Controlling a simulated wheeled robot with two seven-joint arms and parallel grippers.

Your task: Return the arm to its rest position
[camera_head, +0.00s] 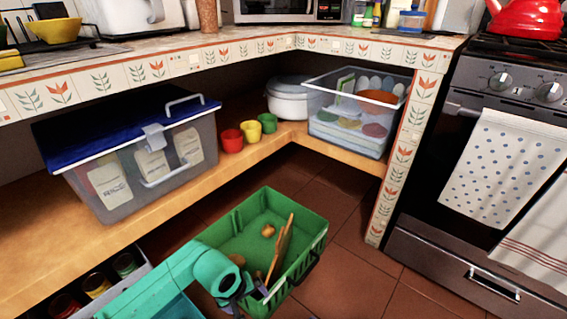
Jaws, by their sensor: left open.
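My left arm, teal, comes in from the lower left. Its gripper (248,294) points down at the near-left end of a green basket (312,228) on the floor. The fingers are small and partly hidden by the wrist; the gripper is open and I see nothing held in it. I cannot tell whether the fingers touch the basket. My right gripper is not in view.
A wooden shelf (160,222) holds a blue-lidded bin (150,160), several coloured cups (232,140), a white pot (288,100) and a clear bin (345,138). A black oven (425,205) stands right. A grey crate (100,285) with jars is lower left. Tiled floor (350,275) is free right of the basket.

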